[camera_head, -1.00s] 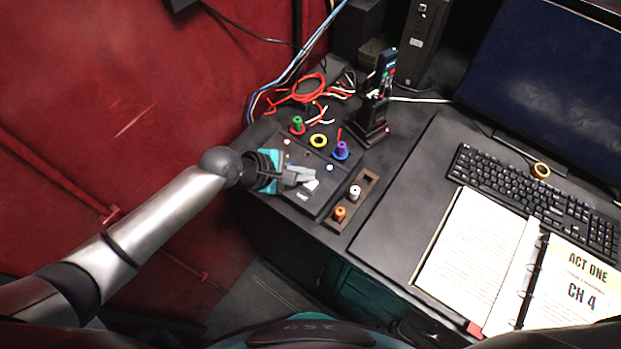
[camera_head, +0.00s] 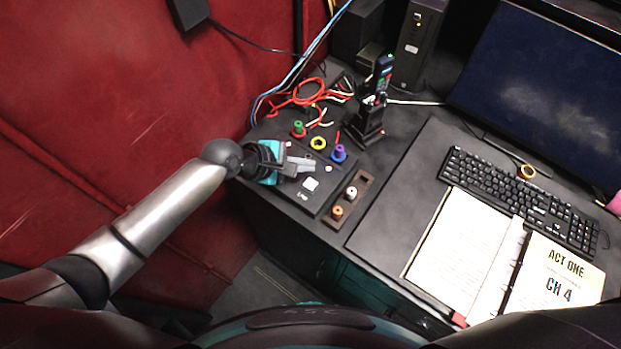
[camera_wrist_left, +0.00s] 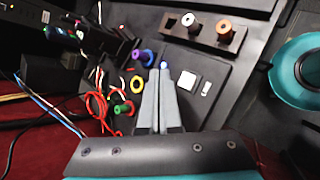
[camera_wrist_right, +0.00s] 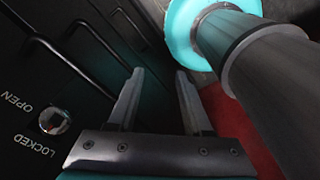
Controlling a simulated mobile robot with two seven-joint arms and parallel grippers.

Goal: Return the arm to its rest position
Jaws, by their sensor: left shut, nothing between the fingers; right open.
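My left gripper (camera_head: 314,163) is shut and empty. It hovers over the dark button panel (camera_head: 285,187), which has a white square button (camera_head: 310,184) uncovered beside the fingers. The left wrist view shows its closed fingers (camera_wrist_left: 160,75) pointing over the panel, with the white button (camera_wrist_left: 187,80) to their right. Green (camera_head: 299,129), yellow (camera_head: 318,143) and purple (camera_head: 338,153) round pieces stand along the panel's far side. My right gripper (camera_wrist_right: 159,74) is open and empty in the right wrist view, beside a dark cabinet front; it is not seen in the head view.
A small rack (camera_head: 362,188) holds a white and an orange peg right of the panel. A black stand with a handset (camera_head: 371,110), red cables (camera_head: 310,90), a keyboard (camera_head: 520,195), an open binder (camera_head: 470,245) and a monitor (camera_head: 545,90) occupy the desk. A red wall (camera_head: 90,120) is left.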

